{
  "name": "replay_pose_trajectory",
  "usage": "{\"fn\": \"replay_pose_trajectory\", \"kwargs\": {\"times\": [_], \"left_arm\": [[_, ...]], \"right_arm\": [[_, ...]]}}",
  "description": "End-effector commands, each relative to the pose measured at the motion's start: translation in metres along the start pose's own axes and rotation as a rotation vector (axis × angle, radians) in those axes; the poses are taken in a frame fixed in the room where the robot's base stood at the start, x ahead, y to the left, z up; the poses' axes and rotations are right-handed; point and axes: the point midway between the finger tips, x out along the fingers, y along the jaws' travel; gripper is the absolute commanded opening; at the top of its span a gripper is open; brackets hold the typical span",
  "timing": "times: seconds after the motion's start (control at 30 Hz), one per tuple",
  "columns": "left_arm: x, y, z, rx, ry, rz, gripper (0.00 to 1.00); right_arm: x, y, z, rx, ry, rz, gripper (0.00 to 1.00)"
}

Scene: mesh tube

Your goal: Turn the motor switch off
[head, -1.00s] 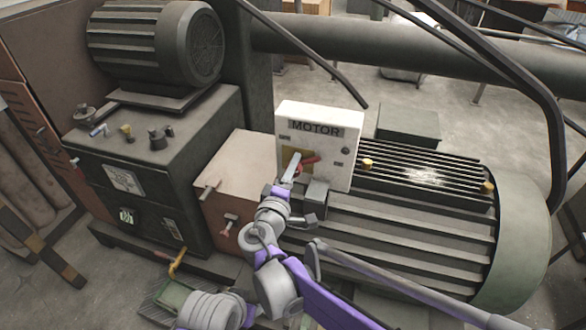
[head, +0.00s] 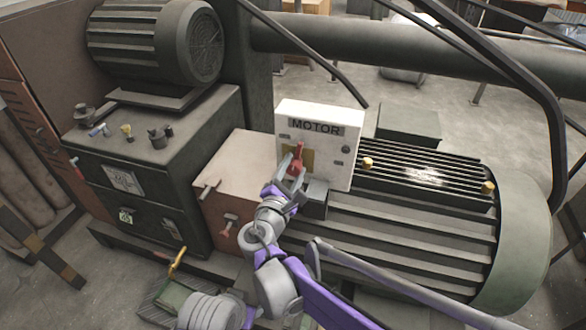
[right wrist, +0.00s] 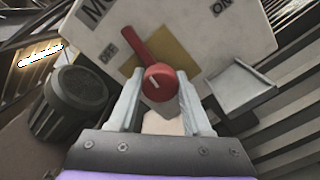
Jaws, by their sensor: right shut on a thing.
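The motor switch is a red handle (head: 298,158) on a yellow plate (right wrist: 172,50), on the front of a white box marked MOTOR (head: 345,160). In the head view the handle stands roughly upright. In the right wrist view the red handle (right wrist: 150,65) runs to the upper left from its round end, near a small label that seems to read OFF (right wrist: 109,48); an ON label (right wrist: 222,7) is at upper right. My right gripper (head: 290,178) is shut on the handle, with a finger on each side of its round end.
The white box stands against a large ribbed motor (head: 400,225). A grey block (head: 316,198) juts out just right of my right gripper. A pinkish box (head: 230,175) and a dark cabinet (head: 150,195) stand to the left. A curved dark pipe (head: 545,100) passes at right.

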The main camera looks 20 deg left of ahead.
Motion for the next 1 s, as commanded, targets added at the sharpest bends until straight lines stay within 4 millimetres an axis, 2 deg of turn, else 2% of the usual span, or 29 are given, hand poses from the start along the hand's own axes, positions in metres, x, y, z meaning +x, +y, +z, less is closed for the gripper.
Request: {"fn": "replay_pose_trajectory", "kwargs": {"times": [0.33,0.9,0.93,1.0], "left_arm": [[0.0013,0.0000,0.0009,0.000,-0.001,0.000,0.50],[0.0014,0.0000,0.0010,0.000,-0.001,0.000,0.50],[0.0014,0.0000,0.0010,0.000,-0.001,0.000,0.50],[0.0014,0.0000,0.0010,0.000,-0.001,0.000,0.50]], "right_arm": [[0.0009,0.0006,0.0015,-0.152,-0.004,0.001,0.00],[0.0011,0.0011,0.0017,-0.182,-0.004,0.002,0.00],[0.0011,0.0011,0.0017,-0.182,-0.004,0.002,0.52],[0.0010,0.0010,0.0015,-0.182,-0.004,0.001,0.65]]}}
